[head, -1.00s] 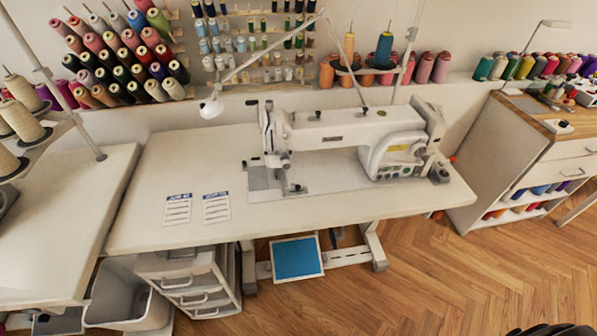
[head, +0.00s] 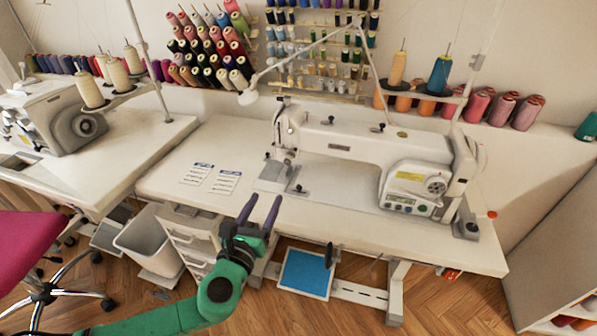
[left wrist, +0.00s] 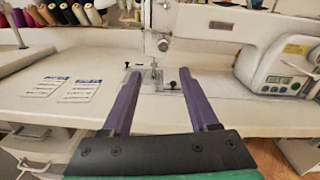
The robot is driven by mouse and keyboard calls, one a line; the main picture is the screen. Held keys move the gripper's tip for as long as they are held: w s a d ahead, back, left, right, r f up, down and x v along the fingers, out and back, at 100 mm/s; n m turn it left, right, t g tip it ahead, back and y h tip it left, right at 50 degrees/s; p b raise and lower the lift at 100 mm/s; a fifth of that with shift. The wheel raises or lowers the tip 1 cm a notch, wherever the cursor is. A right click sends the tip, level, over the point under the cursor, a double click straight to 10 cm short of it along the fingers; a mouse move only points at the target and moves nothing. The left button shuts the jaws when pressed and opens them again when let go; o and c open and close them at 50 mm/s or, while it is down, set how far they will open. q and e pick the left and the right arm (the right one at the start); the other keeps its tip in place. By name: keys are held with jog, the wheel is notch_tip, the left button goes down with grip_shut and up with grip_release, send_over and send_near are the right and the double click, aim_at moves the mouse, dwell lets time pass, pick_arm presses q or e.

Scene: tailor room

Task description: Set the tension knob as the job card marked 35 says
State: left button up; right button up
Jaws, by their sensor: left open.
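A white sewing machine (head: 345,145) stands on a white table. A small round dial (left wrist: 163,45) on its needle head shows in the left wrist view and looks like the tension knob; its marks are too small to read. Two job cards, a left card (head: 197,173) and a right card (head: 224,181), lie flat on the table left of the machine. Their blue headings are too blurred to tell which is marked 35. My left gripper (head: 263,198) is open and empty in front of the table's near edge, apart from the machine. My right gripper is not in view.
A thin lamp arm (head: 310,45) and a thread stand (head: 455,100) rise around the machine. Drawers (head: 190,240) and a bin (head: 150,240) stand below the table. A pink chair (head: 35,245) is at left. The tabletop around the cards is clear.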

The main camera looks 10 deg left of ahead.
aim_at(287, 162)
pick_arm(q)
jog(key=shift+m+h, duration=0.3)
jog(key=shift+m, duration=0.2)
jog(key=w, duration=0.4)
jog(key=w+d, duration=0.1)
jog(key=w, duration=0.9)
jog(key=shift+w+d, duration=0.15)
jog(key=shift+w, duration=0.1)
grip_shut()
